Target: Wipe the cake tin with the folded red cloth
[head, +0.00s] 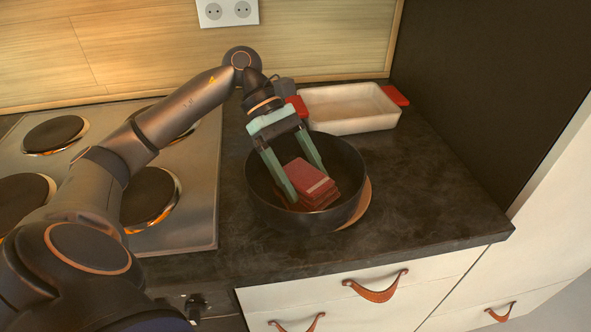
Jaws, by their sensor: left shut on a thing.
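The cake tin (349,159) is a round, dark, deep tin on the dark counter, right of the stove. My left gripper (306,192) reaches down into it from above, its green fingers shut on the folded red cloth (318,180). The cloth is a thick folded stack, low inside the tin. Whether it touches the tin's floor is hard to tell. The cloth and fingers hide part of the tin's inside. My right gripper does not show.
A wooden round board (362,202) shows beneath the tin's right side. A white baking dish (350,112) with red handles stands close behind. The stove (196,207) with several hotplates is on the left. The counter (425,205) is clear at right, ending at a dark wall.

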